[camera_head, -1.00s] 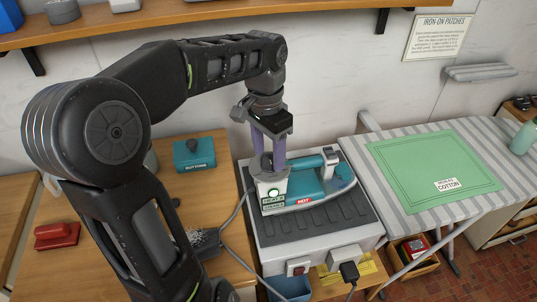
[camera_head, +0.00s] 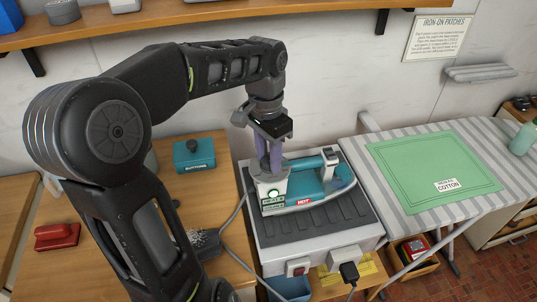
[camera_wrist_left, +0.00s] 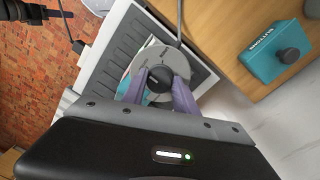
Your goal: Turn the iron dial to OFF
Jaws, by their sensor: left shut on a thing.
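A teal iron (camera_head: 318,186) rests on its side-on stand (camera_head: 345,212), with a red HOT label on its front. The iron's dial is a grey disc (camera_wrist_left: 176,60) with a dark knob (camera_wrist_left: 159,79) in the left wrist view; its markings are too small to read. My left gripper (camera_head: 270,168) points down over the dial at the iron's left end. Its purple fingers, also in the left wrist view (camera_wrist_left: 158,90), are shut on the dark knob. A green light (camera_head: 273,193) shows on the box below the dial.
A striped ironing board (camera_head: 425,180) with a green cloth (camera_head: 435,170) stands to the right. A teal buttons box (camera_head: 194,157) and a red object (camera_head: 57,236) lie on the wooden table at left. A cable runs beside the stand.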

